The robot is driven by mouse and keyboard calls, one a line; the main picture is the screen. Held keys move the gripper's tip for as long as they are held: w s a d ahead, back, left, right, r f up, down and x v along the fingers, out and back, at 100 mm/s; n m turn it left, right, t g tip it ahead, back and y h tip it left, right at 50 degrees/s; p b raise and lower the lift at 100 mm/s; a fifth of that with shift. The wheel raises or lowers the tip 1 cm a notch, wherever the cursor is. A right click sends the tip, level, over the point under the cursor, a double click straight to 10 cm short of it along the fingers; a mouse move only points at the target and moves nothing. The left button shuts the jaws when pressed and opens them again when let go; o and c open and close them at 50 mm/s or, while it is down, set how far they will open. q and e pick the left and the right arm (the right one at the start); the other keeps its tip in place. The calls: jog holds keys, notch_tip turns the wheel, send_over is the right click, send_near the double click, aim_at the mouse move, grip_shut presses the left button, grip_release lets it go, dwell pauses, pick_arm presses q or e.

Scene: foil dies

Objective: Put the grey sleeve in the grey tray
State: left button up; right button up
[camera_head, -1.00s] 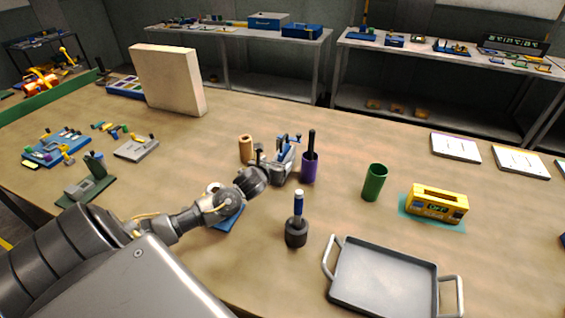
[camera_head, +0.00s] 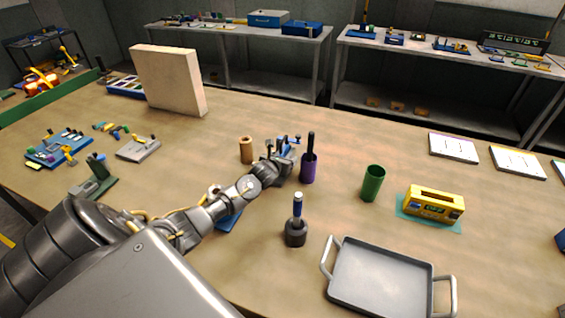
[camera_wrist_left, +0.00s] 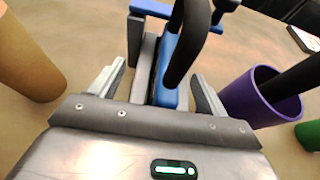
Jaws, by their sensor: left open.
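The grey tray (camera_head: 380,275) lies empty on the table at the front right, with a handle at each side. I cannot clearly pick out a grey sleeve; a dark grey round piece (camera_head: 296,236) stands left of the tray with a blue-handled tool upright in it. My left gripper (camera_head: 283,158) is open at a blue-and-grey clamp-like fixture (camera_head: 290,146). In the left wrist view, the fixture's blue bar and black handle (camera_wrist_left: 180,60) lie between the open fingers (camera_wrist_left: 155,90). The gripper partly hides the fixture. My right gripper is out of view.
A tan sleeve (camera_head: 246,150) stands left of my gripper. A purple sleeve (camera_head: 308,170) with a black rod stands close right. A green sleeve (camera_head: 373,183) and yellow device (camera_head: 434,203) stand farther right. A pale upright board (camera_head: 168,80) stands back left.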

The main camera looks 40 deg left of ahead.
pick_arm(q)
jog(key=shift+c, duration=0.2)
jog(key=c, duration=1.2)
jog(key=shift+w, duration=0.1)
jog(key=shift+c, duration=0.4)
jog(key=shift+a+r, duration=0.1)
jog(key=shift+r, duration=0.1)
jog(key=shift+r, duration=0.6)
jog(key=s+d+r, duration=0.1)
jog(key=r, duration=0.1)
jog(key=s+d+r+b, duration=0.1)
jog(key=s+r, duration=0.1)
jog(key=r, duration=0.1)
jog(key=s+d+r+b, duration=0.1)
jog(key=r, duration=0.1)
jog(key=shift+s+d+r, duration=0.1)
jog(key=shift+s+r, duration=0.05)
jog(key=shift+r, duration=0.2)
jog(key=s+d+r+b, duration=0.3)
jog(key=s+d+b, duration=0.1)
jog(key=s, duration=0.3)
jog(key=shift+d+r, duration=0.4)
jog(key=shift+d, duration=0.2)
